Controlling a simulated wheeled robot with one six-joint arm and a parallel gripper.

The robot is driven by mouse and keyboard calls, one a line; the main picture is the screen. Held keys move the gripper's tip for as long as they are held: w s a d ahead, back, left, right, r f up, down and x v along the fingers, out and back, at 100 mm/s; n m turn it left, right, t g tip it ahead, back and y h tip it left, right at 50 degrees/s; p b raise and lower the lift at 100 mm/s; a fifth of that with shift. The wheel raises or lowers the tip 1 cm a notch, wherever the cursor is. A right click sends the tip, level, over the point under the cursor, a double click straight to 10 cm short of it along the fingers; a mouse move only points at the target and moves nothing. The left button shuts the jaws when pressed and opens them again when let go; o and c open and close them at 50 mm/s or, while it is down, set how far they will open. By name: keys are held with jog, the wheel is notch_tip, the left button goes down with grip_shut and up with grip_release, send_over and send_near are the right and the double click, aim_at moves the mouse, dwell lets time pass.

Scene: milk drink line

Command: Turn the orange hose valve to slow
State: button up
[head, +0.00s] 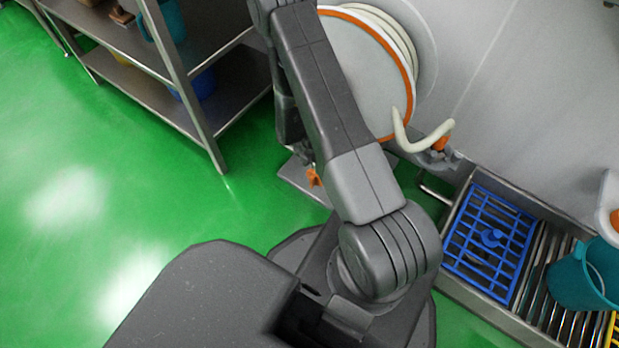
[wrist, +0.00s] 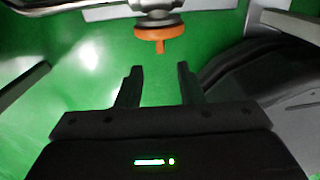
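The orange hose valve (wrist: 161,33) shows in the wrist view as an orange handle on a round grey metal body, near the top middle. My gripper (wrist: 160,72) is open and empty, its two dark fingers pointing toward the handle. The handle is beyond the fingertips, apart from them. In the head view a small part of the orange valve (head: 314,178) shows low beside my arm. My arm hides the gripper in that view.
A hose reel (head: 365,70) with an orange rim is on the wall behind my arm. A metal shelf rack (head: 205,135) stands at left. A sink trough with a blue grate (head: 490,238) and a teal bucket (head: 580,280) is at right. The green floor at left is clear.

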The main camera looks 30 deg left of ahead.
aim_at(312, 178)
notch_tip(312, 178, down, 12)
jog(key=b, duration=0.3)
jog(key=shift+r, duration=0.1)
jog(key=shift+c, duration=0.2)
grip_shut()
